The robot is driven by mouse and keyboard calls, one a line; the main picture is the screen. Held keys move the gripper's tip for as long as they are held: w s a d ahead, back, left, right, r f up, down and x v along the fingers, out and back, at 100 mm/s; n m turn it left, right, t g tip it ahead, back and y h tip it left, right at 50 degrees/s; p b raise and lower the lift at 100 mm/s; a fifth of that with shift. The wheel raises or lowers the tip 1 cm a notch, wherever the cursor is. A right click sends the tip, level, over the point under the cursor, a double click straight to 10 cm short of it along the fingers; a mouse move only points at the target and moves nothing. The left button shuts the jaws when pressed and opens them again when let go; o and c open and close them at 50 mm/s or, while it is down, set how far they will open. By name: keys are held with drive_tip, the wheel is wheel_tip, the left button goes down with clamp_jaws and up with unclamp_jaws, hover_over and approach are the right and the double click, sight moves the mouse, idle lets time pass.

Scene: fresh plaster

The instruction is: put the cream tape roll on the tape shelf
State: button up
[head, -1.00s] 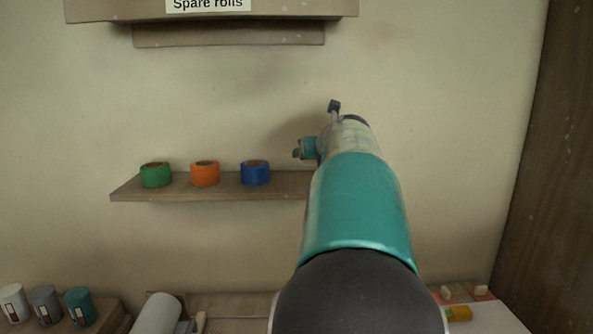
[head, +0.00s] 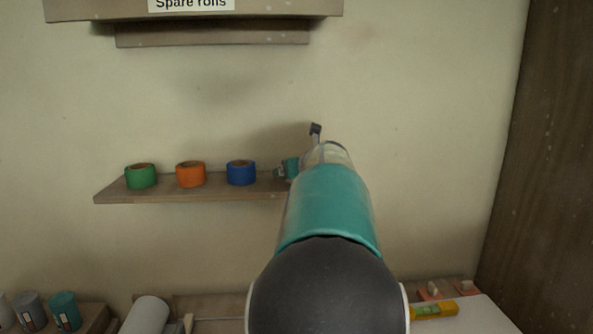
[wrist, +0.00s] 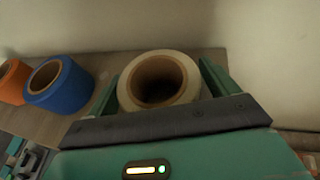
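The cream tape roll (wrist: 158,80) is between the two fingers of my gripper (wrist: 160,82) in the wrist view, its round hole facing up toward the camera. The fingers lie close against its left and right sides. The tape shelf (head: 190,196) is a wooden board on the wall in the head view, and also shows in the wrist view (wrist: 35,122). The cream roll is over the shelf's right part, right of the blue roll; I cannot tell whether it touches the board. In the head view my arm hides the roll and most of the gripper.
Green (head: 140,176), orange (head: 190,174) and blue (head: 241,173) rolls stand in a row on the shelf. A gap separates the blue roll from the cream one. Several cans (head: 64,311) stand at lower left.

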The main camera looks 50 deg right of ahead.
drive_tip(key=shift+r, duration=0.2)
drive_tip(key=shift+s+a+r, duration=0.15)
drive_tip(key=shift+s, duration=0.15)
drive_tip(key=v, duration=1.1)
drive_tip(key=shift+a, duration=0.15)
